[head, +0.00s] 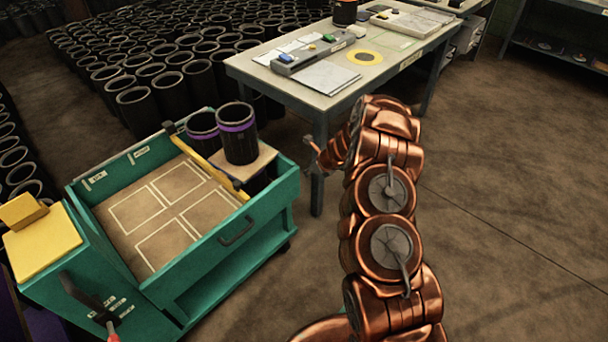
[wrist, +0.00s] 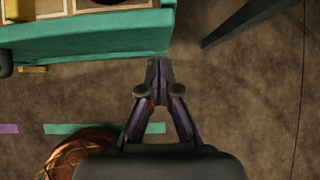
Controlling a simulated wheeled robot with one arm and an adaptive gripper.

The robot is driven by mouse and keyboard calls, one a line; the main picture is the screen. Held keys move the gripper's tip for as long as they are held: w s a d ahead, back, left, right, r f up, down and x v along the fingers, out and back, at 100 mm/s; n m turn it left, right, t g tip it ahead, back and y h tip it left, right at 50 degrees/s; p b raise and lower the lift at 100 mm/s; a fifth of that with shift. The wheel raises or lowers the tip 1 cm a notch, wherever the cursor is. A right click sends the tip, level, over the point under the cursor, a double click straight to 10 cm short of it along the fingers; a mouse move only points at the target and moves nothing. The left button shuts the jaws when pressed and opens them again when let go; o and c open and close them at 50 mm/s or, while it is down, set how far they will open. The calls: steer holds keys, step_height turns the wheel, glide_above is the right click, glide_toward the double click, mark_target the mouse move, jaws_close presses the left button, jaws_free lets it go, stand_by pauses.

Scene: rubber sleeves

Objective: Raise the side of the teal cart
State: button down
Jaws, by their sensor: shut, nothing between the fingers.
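The teal cart (head: 215,262) stands at the left in the head view. Its near long side panel carries a dark handle (head: 237,232); I cannot tell whether this panel is fully up or lowered. The cart bed (head: 170,205) shows white outlined rectangles. My gripper (head: 313,158) is just off the cart's right end, partly hidden by my copper arm. In the wrist view, my gripper (wrist: 157,66) has its fingertips together and empty, over bare floor. The cart's teal edge (wrist: 95,40) lies at the upper left there, apart from the fingers.
Two black sleeves with purple bands (head: 238,135) stand at the cart's far right end, behind a yellow bar (head: 215,168). A grey table (head: 310,100) stands beyond; its leg shows in the wrist view (wrist: 240,22). Many black sleeves fill the back left. The floor at right is clear.

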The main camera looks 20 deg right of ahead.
steer(key=shift+s+r, duration=1)
steer(key=shift+r, duration=3.55)
steer(key=s+a+r+n+g+y, duration=0.2)
steer(key=s+a+r+n+g, duration=0.2)
steer(key=s+a+r+n, duration=1.3)
steer(key=s+d+r+n+g+h, duration=0.1)
steer(key=s+n, duration=0.3)
steer(key=s, duration=0.7)
steer(key=s+d+r+n+g+h, duration=0.1)
steer(key=s+n, duration=0.4)
steer(key=s, duration=0.6)
steer(key=s+d+r+n+g+h, duration=0.2)
steer(key=s+r+n+h, duration=0.1)
steer(key=s, duration=0.9)
steer(key=shift+d+r+n+b, duration=0.35)
steer(key=shift+r+n, duration=0.15)
steer(key=shift+n, duration=0.3)
steer(key=shift+s, duration=0.1)
